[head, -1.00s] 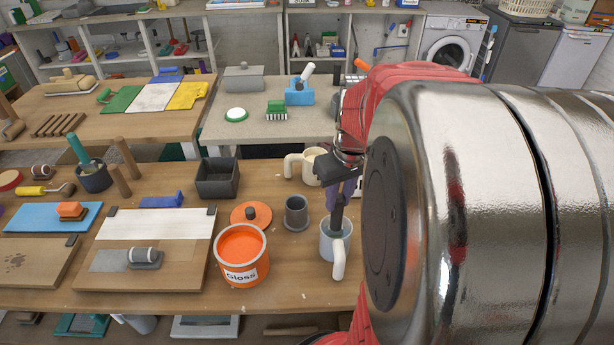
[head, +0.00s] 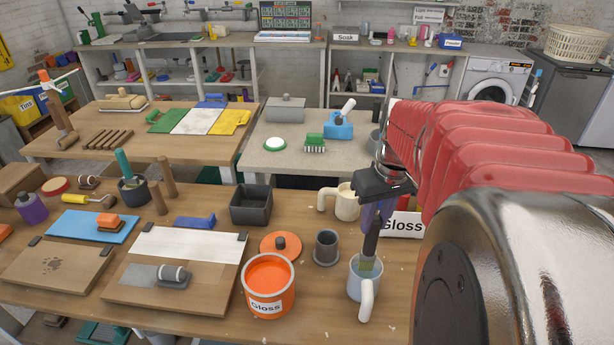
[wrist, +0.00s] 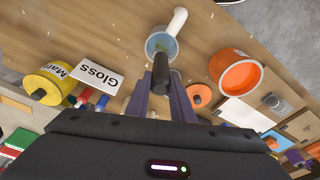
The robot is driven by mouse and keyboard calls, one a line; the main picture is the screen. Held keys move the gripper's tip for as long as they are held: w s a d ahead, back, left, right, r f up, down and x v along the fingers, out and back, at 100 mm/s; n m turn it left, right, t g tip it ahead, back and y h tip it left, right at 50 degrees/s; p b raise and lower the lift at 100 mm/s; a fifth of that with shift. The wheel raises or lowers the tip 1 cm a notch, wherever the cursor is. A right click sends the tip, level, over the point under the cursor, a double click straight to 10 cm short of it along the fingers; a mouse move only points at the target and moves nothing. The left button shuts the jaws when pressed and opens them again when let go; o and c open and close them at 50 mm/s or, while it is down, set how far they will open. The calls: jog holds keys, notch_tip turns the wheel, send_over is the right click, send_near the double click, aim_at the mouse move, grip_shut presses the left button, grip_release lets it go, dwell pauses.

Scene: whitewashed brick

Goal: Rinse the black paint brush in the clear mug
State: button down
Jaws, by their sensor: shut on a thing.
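My gripper (head: 378,208) is shut on the black paint brush (head: 372,238) and holds it upright, bristles down. The bristle end is pale grey-green and sits within the mouth of the clear mug (head: 356,287), a pale grey-blue mug with a white handle. I cannot tell whether the bristles touch the wall or bottom. In the wrist view, the brush handle (wrist: 161,72) runs from between the purple fingers (wrist: 170,100) toward the mug (wrist: 152,46); the handle hides part of its mouth.
An orange Gloss paint can (head: 269,290) stands left of the mug, with a dark grey cup (head: 326,247) and its orange lid (head: 281,246) behind. A cream mug (head: 346,206) and a Gloss sign (head: 403,226) stand behind the clear mug. A white board (head: 190,245) lies left.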

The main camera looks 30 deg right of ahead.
jog(key=shift+r, duration=1.3)
